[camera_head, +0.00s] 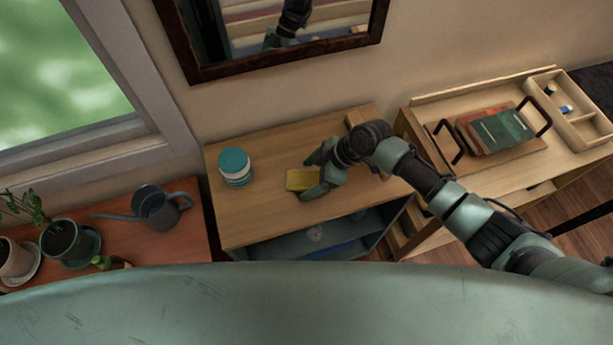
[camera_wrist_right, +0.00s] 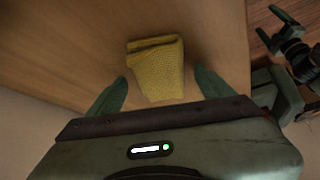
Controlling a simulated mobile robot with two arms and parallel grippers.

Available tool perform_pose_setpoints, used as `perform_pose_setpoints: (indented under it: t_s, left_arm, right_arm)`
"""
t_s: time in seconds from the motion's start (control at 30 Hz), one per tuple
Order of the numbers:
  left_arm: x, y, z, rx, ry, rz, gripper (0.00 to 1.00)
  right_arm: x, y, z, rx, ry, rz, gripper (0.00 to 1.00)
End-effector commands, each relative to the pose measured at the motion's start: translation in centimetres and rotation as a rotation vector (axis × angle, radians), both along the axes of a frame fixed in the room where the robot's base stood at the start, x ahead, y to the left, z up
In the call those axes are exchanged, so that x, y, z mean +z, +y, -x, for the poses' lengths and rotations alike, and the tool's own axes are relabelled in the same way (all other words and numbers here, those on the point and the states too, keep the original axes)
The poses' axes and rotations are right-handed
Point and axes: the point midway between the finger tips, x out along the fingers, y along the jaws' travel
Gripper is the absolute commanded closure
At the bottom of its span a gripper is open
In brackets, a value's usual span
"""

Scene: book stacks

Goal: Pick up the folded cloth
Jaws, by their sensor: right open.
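The folded cloth (camera_head: 301,180) is yellow and lies on the wooden cabinet top (camera_head: 270,210). In the right wrist view the cloth (camera_wrist_right: 157,68) shows a knit-like texture and a fold at its far end. My right gripper (camera_head: 311,176) is open at the cloth, with its fingers spread to either side. In the right wrist view the fingertips of my right gripper (camera_wrist_right: 159,82) flank the cloth's near end, with a gap on each side. I cannot tell how high the fingers are above the wood.
A jar with a teal lid (camera_head: 235,165) stands left of the cloth. A watering can (camera_head: 156,208) and potted plants (camera_head: 68,240) stand on the left table. At right, a tray with books (camera_head: 494,130) sits on a desk. A framed mirror (camera_head: 270,67) hangs behind.

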Motion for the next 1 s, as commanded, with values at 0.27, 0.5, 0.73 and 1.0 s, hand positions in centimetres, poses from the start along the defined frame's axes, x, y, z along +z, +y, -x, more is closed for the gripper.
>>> perform_pose_setpoints:
  t_s: [0.27,0.5,0.73,1.0]
  left_arm:
    - [0.0,-0.1,0.0,0.0,0.0,0.001,0.23]
    - [0.0,-0.1,0.0,0.0,-0.001,0.001,0.23]
    - [-0.1,-0.1,0.0,0.0,0.0,0.001,0.23]
    - [-0.8,-0.1,0.0,0.001,0.0,0.001,0.23]
  right_arm:
    - [0.0,0.0,0.0,0.0,0.0,0.0,0.54]
    - [0.0,0.0,0.0,0.0,0.0,0.0,0.88]
    - [0.5,0.0,-0.1,0.0,-0.002,-0.001,0.88]
    - [5.0,0.0,-0.2,0.002,-0.008,-0.002,0.88]
